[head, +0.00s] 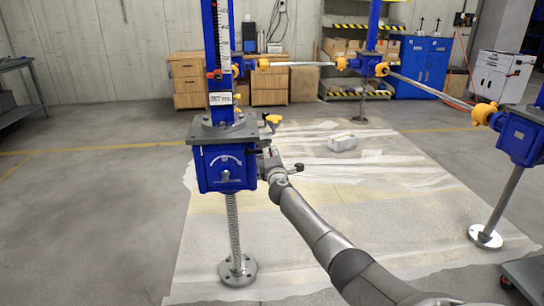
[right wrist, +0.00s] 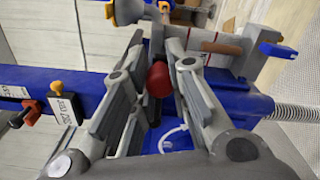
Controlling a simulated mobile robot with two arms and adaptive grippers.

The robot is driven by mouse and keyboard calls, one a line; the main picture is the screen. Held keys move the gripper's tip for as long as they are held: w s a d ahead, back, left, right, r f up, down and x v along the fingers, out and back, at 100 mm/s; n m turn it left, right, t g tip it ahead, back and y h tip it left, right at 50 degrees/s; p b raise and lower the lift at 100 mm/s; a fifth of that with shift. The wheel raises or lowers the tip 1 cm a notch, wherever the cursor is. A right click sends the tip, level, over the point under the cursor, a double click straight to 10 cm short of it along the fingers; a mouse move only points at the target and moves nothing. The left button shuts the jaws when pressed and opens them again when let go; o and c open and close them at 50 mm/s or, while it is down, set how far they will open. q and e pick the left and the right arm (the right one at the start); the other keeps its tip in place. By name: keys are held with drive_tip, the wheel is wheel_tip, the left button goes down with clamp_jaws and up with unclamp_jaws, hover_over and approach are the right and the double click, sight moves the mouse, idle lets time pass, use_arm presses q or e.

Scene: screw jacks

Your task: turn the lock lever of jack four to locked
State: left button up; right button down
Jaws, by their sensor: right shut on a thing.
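The nearest jack has a blue gearbox (head: 225,172) under a grey top plate, with a blue scaled column above and a threaded spindle below. I cannot read its number. My right gripper (head: 268,164) is at the right side of this gearbox, partly hidden by my own arm. In the right wrist view, a red ball knob (right wrist: 158,80), apparently the lock lever's end, sits between the two grey fingers of my right gripper (right wrist: 157,62). The gripper is shut on it. The rest of the lever is hidden, so its position cannot be told. My left gripper is not in view.
Further jacks (head: 367,64) are joined by shafts with orange couplings (head: 484,113). Pale sheeting (head: 330,240) covers the floor. Wooden cabinets (head: 187,75) and a blue cabinet (head: 424,72) stand behind.

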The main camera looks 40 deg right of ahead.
drive_tip(key=c, duration=1.5)
unclamp_jaws()
drive_tip(key=shift+r, duration=0.15)
drive_tip(key=shift+o, duration=0.8)
drive_tip(key=v, duration=1.2)
drive_tip(key=shift+f, duration=0.2)
